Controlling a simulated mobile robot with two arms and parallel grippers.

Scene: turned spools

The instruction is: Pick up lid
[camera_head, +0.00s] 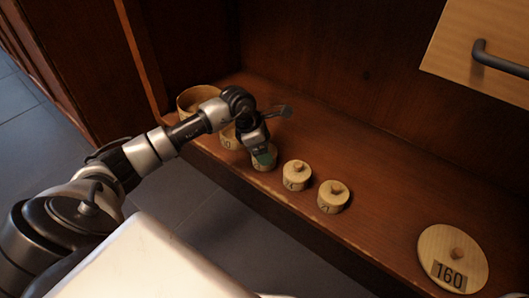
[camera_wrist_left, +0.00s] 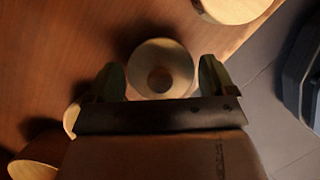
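The lid (camera_head: 440,245), a broad flat wooden disc with a small knob and the label 160, lies at the right end of the brown shelf in the head view. My left gripper (camera_head: 263,148) is well to its left, low over a small knobbed wooden spool (camera_head: 264,163). In the left wrist view this spool (camera_wrist_left: 147,55) shows its round top between the two spread fingers of the left gripper (camera_wrist_left: 162,80). The fingers are open, with slight gaps beside the spool. My right gripper is not in view.
Two knobbed spools (camera_head: 296,180) (camera_head: 333,204) stand between the left gripper and the lid. Another spool (camera_head: 229,141) and an open round wooden container (camera_head: 188,103) stand to the left, partly behind my arm. A drawer with a dark handle (camera_head: 498,62) overhangs at upper right.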

